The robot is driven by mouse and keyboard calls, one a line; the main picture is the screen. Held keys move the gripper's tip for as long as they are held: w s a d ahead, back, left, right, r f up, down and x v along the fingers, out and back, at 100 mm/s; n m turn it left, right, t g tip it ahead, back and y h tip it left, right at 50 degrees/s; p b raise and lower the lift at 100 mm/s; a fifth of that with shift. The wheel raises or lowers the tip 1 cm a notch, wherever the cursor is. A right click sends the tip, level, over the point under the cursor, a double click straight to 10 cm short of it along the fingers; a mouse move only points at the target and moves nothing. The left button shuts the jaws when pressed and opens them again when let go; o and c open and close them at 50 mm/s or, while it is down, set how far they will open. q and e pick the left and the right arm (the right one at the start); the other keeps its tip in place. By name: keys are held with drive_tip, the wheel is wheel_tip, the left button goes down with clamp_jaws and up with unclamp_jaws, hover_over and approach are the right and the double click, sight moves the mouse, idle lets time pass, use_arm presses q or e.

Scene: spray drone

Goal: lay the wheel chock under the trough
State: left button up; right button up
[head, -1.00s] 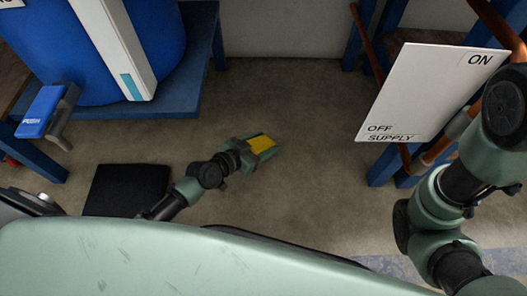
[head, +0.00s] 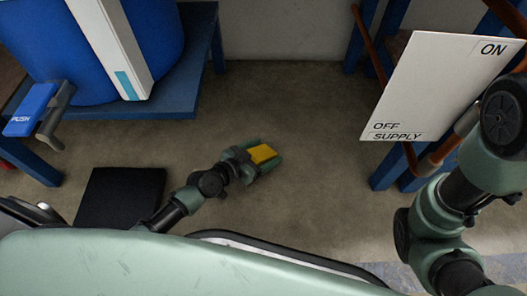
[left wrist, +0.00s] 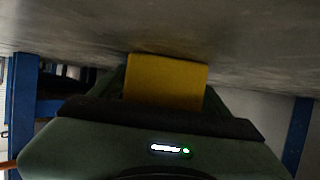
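The yellow wheel chock (head: 262,153) is between the fingers of my left gripper (head: 265,160), low over the concrete floor in the middle of the head view. The fingers lie along both sides of it. In the left wrist view the yellow chock (left wrist: 166,80) sits between the green fingers, close to the floor surface. I cannot tell whether it touches the floor. I cannot make out a trough in either view. My right arm shows at the right of the head view, but its gripper is out of frame.
A blue barrel (head: 40,50) stands on a blue stand (head: 195,104) at the upper left, with a blue PUSH lever (head: 31,108) beside it. A black mat or pad (head: 120,195) lies on the floor. A white ON/OFF SUPPLY sign (head: 437,85) hangs by copper pipes at right. The floor between is clear.

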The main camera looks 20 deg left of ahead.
use_arm(q)
drive_tip(key=shift+r, duration=0.25)
drive_tip(key=p+v, duration=0.4)
drive_tip(key=v, duration=0.6)
drive_tip(key=shift+s+a+r, duration=0.1)
drive_tip(key=shift+s+a, duration=0.1)
drive_tip(key=shift+s, duration=0.1)
drive_tip(key=shift+s+a+r+p, duration=0.2)
drive_tip(key=shift+s+a+p, duration=0.1)
drive_tip(key=shift+s, duration=0.2)
